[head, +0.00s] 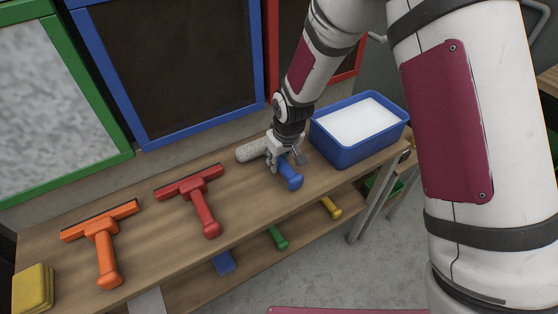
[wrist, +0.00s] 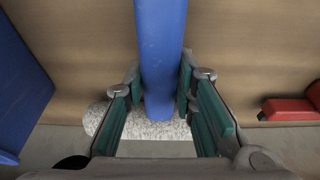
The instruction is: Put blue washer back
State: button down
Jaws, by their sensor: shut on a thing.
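The blue washer (head: 291,176) has a blue handle and a pale fluffy sleeve (head: 252,149). It is on or just above the wooden bench top, left of the blue tub; I cannot tell whether it touches the wood. My gripper (head: 284,164) comes down from above and is shut on the handle, close to the sleeve. In the wrist view the blue handle (wrist: 162,50) runs between the green-padded fingers of my gripper (wrist: 160,85), and the fluffy sleeve (wrist: 103,118) lies crosswise below. My gripper hides part of the washer in the head view.
The blue tub (head: 340,153) with white contents stands at the bench's right end. A red squeegee (head: 205,205), an orange squeegee (head: 104,255) and yellow sponges (head: 34,288) lie leftward. The lower shelf holds blue (head: 223,263), green (head: 277,238) and yellow (head: 331,207) items. Framed panels stand behind.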

jog(key=shift+f, duration=0.4)
jog(key=shift+f, duration=0.25)
jog(key=c, duration=1.3)
grip_release()
jog(key=shift+f, duration=0.15)
